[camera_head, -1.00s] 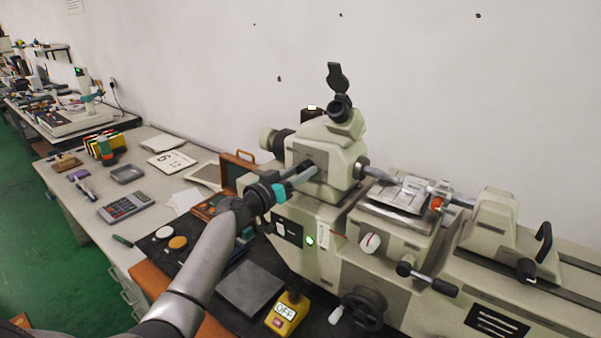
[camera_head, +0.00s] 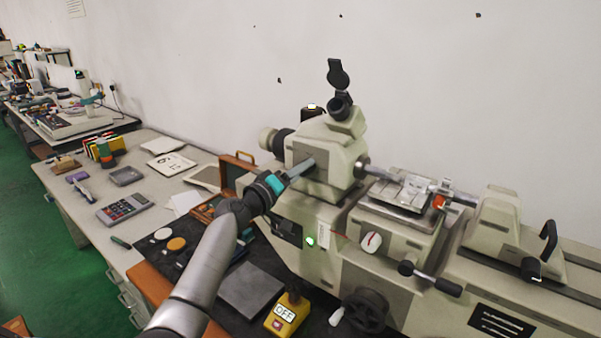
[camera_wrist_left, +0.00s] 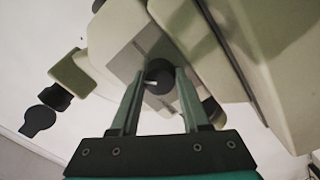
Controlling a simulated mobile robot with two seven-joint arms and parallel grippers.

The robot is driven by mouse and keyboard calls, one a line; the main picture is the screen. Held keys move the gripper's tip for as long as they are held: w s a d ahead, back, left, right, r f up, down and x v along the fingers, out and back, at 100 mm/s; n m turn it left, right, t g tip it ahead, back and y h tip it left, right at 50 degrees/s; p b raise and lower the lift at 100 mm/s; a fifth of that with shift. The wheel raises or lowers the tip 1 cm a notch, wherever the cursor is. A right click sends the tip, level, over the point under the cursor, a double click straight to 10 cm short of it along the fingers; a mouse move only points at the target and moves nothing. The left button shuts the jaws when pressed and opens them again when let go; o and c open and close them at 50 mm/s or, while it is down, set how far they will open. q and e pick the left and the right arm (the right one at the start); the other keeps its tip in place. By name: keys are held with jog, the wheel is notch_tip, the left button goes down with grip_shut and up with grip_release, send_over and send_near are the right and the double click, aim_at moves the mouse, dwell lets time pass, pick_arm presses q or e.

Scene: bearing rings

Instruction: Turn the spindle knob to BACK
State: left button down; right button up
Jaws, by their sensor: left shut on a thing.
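The spindle knob (camera_wrist_left: 159,80) is a dark round knob with a pale mark on its face. It stands on the grey front panel of the machine head, seen in the left wrist view. My left gripper (camera_wrist_left: 160,72) has one finger on each side of it and is shut on it. In the head view my left gripper (camera_head: 309,163) reaches in from the left to the front of the machine head (camera_head: 335,160), and the knob is hidden there. I cannot read any label beside the knob. My right gripper is not in view.
A white dial with a red mark (camera_head: 371,241) and a black-handled lever (camera_head: 430,278) are on the machine front. A yellow box marked OFF (camera_head: 285,315) and a dark handwheel (camera_head: 366,310) stand below. A calculator (camera_head: 122,208) lies on the left bench.

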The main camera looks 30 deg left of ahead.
pick_arm(q)
jog(key=n, duration=0.4)
jog(key=shift+n+p, duration=0.4)
jog(key=n+p, duration=0.1)
jog(key=n, duration=0.3)
jog(key=shift+n+y, duration=0.4)
jog(key=shift+n, duration=0.1)
jog(key=shift+c, duration=1.9)
grip_release()
jog(key=shift+d+f, duration=0.1)
jog(key=shift+s+f, duration=0.1)
jog(key=shift+f, duration=0.05)
